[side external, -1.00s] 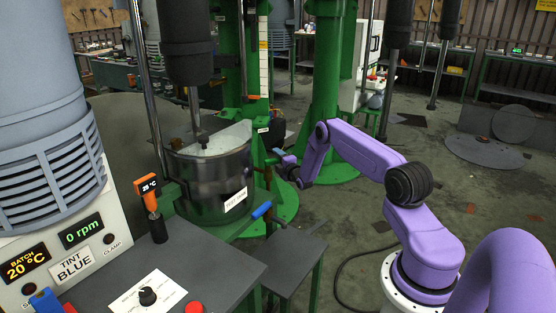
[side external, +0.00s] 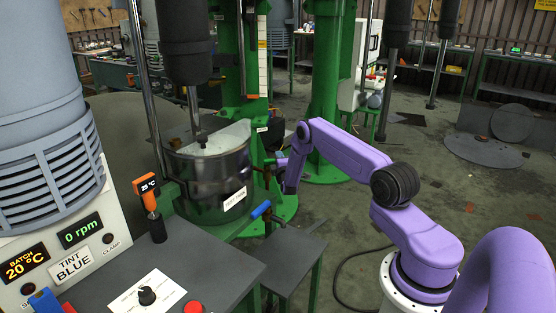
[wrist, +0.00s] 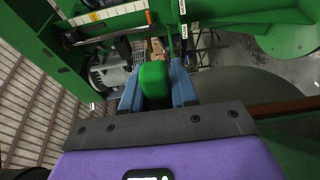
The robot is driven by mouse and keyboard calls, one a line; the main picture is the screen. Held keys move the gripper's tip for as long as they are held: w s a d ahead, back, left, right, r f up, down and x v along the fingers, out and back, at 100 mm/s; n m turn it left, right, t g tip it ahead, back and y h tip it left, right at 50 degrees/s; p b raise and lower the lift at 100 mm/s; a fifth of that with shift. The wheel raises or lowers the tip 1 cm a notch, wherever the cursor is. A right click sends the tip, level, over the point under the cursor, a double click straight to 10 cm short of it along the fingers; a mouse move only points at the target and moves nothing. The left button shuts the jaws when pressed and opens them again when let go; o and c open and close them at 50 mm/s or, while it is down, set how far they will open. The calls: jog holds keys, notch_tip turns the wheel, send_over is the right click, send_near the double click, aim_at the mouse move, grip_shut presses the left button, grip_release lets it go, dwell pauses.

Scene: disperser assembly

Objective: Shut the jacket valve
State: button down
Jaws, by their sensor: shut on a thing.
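A green handle (wrist: 155,82) sits between the blue fingers of my gripper (wrist: 156,92) in the wrist view, and the jaws are shut on it. In the side view my gripper (side external: 282,163) is small, just right of the steel vessel (side external: 208,180), with a bit of green (side external: 270,161) at its tip. Lower down, a lever with a blue grip (side external: 261,209) stands apart from my gripper, on the front of the vessel's side. I cannot read which handle belongs to the jacket valve.
A mixer shaft (side external: 194,110) reaches down into the vessel. A green column (side external: 326,90) stands behind my arm. A grey bench (side external: 190,260) with a knob and an orange probe display (side external: 147,187) is in front.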

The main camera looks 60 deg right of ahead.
jog(key=m+g+h, duration=0.1)
jog(key=g, duration=0.1)
jog(key=s+a+m+g+h, duration=0.1)
jog(key=m, duration=0.1)
jog(key=shift+g+h, duration=0.4)
jog(key=shift+s+a+m+g+h, duration=0.15)
jog(key=shift+a+m+g+h, duration=0.15)
jog(key=shift+m+g, duration=0.55)
jog(key=shift+s+a+m+g+h, duration=0.2)
jog(key=shift+m+g+h, duration=0.25)
jog(key=shift+g, duration=0.7)
jog(key=shift+s+a+m+g+h, duration=0.15)
jog(key=shift+a+m+g+h, duration=0.1)
jog(key=shift+m+g, duration=0.6)
jog(key=shift+g, duration=0.25)
jog(key=c, duration=1)
grip_release()
jog(key=shift+o, duration=0.2)
jog(key=shift+a, duration=0.1)
